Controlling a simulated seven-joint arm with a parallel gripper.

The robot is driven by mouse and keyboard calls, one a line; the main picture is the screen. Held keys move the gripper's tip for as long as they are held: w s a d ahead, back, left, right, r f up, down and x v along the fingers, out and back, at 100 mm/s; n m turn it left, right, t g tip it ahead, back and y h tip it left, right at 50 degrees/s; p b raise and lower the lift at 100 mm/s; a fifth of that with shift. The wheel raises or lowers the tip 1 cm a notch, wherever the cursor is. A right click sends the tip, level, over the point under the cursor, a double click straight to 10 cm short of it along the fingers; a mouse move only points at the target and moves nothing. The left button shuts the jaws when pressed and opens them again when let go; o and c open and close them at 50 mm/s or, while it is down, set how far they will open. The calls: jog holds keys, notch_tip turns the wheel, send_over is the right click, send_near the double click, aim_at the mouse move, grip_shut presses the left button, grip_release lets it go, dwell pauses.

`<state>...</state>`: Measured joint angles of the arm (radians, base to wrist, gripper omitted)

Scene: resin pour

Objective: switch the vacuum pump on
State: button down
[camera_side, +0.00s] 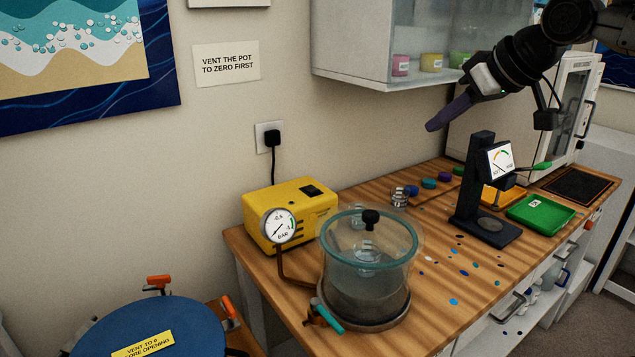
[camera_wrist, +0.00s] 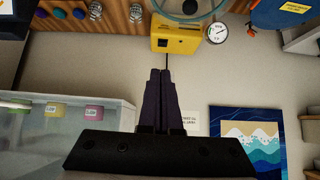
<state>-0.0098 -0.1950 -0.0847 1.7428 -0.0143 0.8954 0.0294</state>
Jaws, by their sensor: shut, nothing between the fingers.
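The vacuum pump (camera_side: 290,212) is a yellow box at the back left of the wooden bench, with a black rocker switch (camera_side: 311,190) on its top. I cannot tell the switch's position. A black plug (camera_side: 271,138) in the wall socket feeds it. The pump (camera_wrist: 176,38) and its dark switch (camera_wrist: 162,43) also show at the top of the wrist view. My gripper (camera_side: 435,125) has dark purple fingers, shut and empty, high above the bench and well to the right of the pump. In the wrist view the shut fingers (camera_wrist: 160,72) point toward the pump, apart from it.
A round gauge (camera_side: 279,226) stands before the pump, next to a glass-lidded vacuum chamber (camera_side: 366,270). A wall cabinet (camera_side: 385,45) hangs near my gripper. A black stand (camera_side: 480,190) and a green tray (camera_side: 541,213) are at right. The air above the pump is clear.

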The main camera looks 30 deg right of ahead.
jog(key=w+f, duration=0.1)
jog(key=w, duration=1.7)
jog(key=w+a+f+g, duration=0.1)
jog(key=w+f, duration=0.8)
jog(key=f, duration=0.2)
jog(key=shift+a+f, duration=0.2)
jog(key=shift+a, duration=0.05)
